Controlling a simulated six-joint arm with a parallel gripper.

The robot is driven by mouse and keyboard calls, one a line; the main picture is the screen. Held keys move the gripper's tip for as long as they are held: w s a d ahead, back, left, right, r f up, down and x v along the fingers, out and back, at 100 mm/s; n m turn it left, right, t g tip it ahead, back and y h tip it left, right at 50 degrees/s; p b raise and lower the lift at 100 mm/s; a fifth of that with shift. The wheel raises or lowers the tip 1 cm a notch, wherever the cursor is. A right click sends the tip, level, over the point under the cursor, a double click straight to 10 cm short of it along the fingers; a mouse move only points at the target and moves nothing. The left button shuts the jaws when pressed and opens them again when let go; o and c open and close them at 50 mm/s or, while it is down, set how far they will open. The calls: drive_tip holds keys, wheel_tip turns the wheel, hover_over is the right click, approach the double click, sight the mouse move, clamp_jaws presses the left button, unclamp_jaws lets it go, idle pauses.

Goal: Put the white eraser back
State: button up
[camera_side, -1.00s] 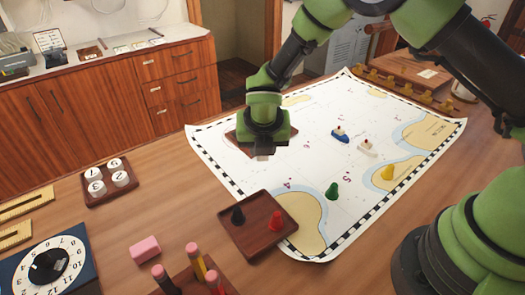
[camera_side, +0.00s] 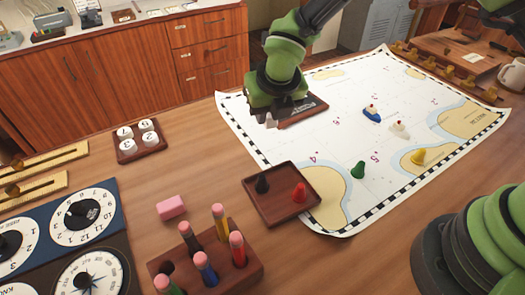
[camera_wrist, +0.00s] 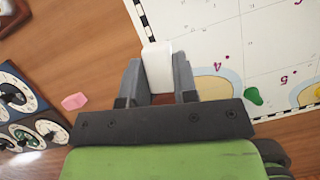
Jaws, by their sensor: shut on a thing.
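My gripper (camera_side: 271,120) is shut on the white eraser (camera_wrist: 158,66), a pale block held upright between the fingers in the wrist view. In the side view only a small pale bit of it shows at the fingertips, above the chart's left edge. A dark wooden board (camera_side: 303,112) lies on the chart just right of my gripper, partly hidden by it. A pink eraser (camera_side: 171,207) lies alone on the table; it also shows in the wrist view (camera_wrist: 74,101).
A small tray (camera_side: 258,205) with black and red pawns lies at the chart's near corner. A wooden pencil holder (camera_side: 245,266), dials (camera_side: 85,214) and a tray of numbered white pieces (camera_side: 140,140) surround bare table. Small ships and pawns stand on the chart (camera_side: 335,145).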

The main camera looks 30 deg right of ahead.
drive_tip(key=a+r+n, duration=0.1)
drive_tip(key=a+n, duration=0.1)
approach(255, 154)
drive_tip(key=shift+y, duration=0.4)
drive_tip(key=x, duration=0.6)
drive_tip(key=shift+d+f, duration=0.1)
drive_tip(key=shift+d, duration=0.3)
drive_tip(key=shift+f, duration=0.1)
drive_tip(key=o, duration=0.8)
drive_tip(key=v, duration=1.2)
drive_tip(key=shift+s, duration=0.15)
